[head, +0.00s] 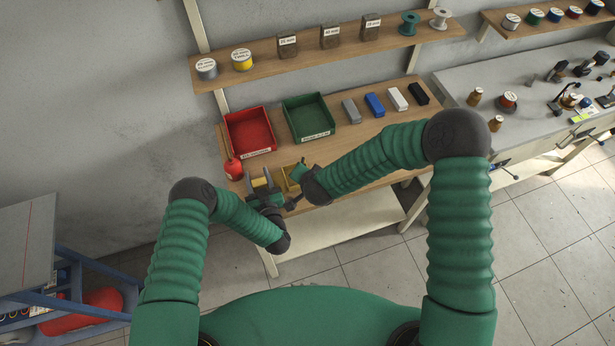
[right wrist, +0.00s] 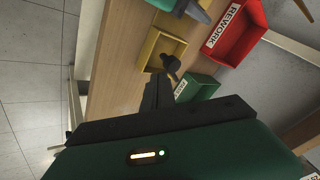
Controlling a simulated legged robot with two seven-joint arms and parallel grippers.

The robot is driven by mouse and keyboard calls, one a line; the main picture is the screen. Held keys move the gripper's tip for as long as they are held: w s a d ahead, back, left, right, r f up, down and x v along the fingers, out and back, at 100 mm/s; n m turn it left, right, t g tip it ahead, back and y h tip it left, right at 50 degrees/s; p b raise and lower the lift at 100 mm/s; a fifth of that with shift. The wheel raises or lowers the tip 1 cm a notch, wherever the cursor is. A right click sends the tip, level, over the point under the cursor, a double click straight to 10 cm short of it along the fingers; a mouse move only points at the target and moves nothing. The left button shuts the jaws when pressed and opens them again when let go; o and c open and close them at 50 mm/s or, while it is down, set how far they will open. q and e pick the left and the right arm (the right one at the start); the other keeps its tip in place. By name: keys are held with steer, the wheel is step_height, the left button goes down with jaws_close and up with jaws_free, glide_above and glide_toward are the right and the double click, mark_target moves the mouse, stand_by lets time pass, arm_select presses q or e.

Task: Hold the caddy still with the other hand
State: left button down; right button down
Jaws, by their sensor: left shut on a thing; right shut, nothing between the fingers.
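A small yellow open box (head: 291,178), which I take for the caddy, sits near the front edge of the bench. In the right wrist view the yellow box (right wrist: 165,48) has a dark knobbed piece (right wrist: 171,64) at its lower side. My left gripper (head: 264,196) is shut on a grey-and-yellow thing (head: 261,183) just left of the box; whether it touches the box is unclear.
A red bin (head: 250,131) and a green bin (head: 308,118) stand behind. Grey, blue (head: 374,105), white and black blocks lie right of the bins. A shelf (head: 285,57) of spools and boxes hangs above.

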steer(key=s+d+r, duration=0.3)
steer(key=s+r, duration=0.5)
steer(key=shift+s+d, duration=0.25)
steer(key=shift+d, duration=0.1)
